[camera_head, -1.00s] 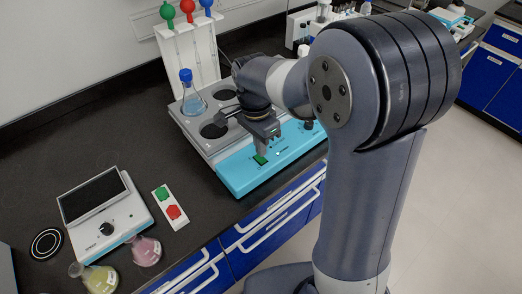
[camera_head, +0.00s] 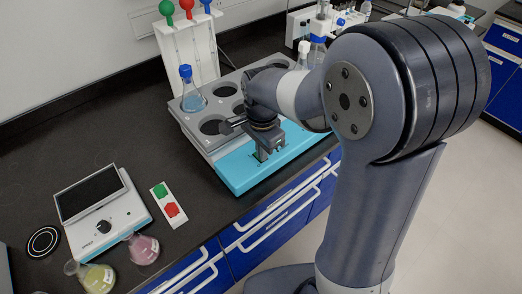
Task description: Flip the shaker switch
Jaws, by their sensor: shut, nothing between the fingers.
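A grey device (camera_head: 204,141) with a turquoise front panel (camera_head: 238,173) stands on the dark bench, with several round wells in its top. A small dark green patch (camera_head: 259,156), which may be a switch or display, shows on this panel. My gripper (camera_head: 263,152) is shut and empty, pointing down at the panel right by this patch. I cannot tell whether its tips touch the panel. My gripper and wrist hide part of the panel and wells, so no switch lever can be made out clearly.
A flask with a blue cap (camera_head: 193,92) stands in the device's back left well. A white plate with green and red buttons (camera_head: 168,203), a box with a dark screen (camera_head: 100,215) and yellow (camera_head: 98,276) and pink (camera_head: 143,248) flasks stand at the left.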

